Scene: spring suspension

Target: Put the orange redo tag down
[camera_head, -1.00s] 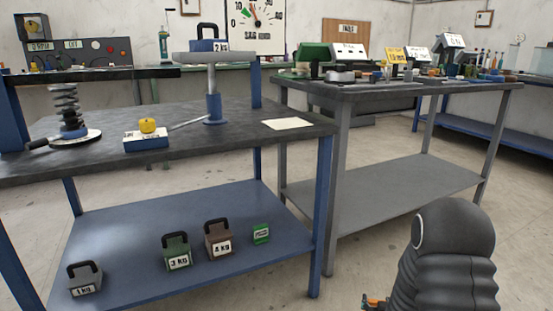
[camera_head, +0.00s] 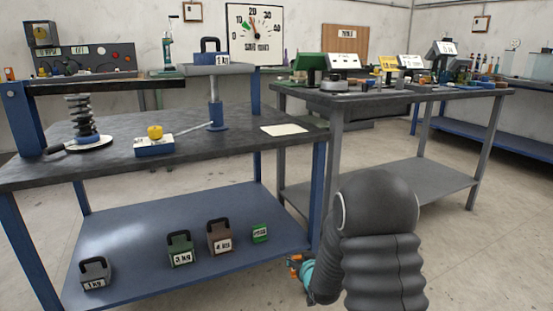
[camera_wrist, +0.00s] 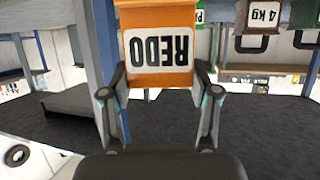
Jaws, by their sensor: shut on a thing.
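The orange redo tag (camera_wrist: 158,50) is held in my gripper (camera_wrist: 160,88), its REDO label upside down in the wrist view. The two fingers close on its sides. In the head view my gripper (camera_head: 299,266) is low, beside the right front leg of the blue bench, and only a small orange bit of the tag (camera_head: 294,259) shows past my arm. A green tag (camera_head: 260,232) with a white label sits on the blue lower shelf (camera_head: 150,275), left of my gripper. It also shows in part at the top of the wrist view (camera_wrist: 200,14).
Weights marked 1 kg (camera_head: 95,273), 3 kg (camera_head: 180,249) and 4 kg (camera_head: 220,237) stand on the lower shelf. The blue bench leg (camera_head: 319,200) is close to my gripper. A pale sheet (camera_head: 284,130) lies on the dark benchtop. The shelf front has free room.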

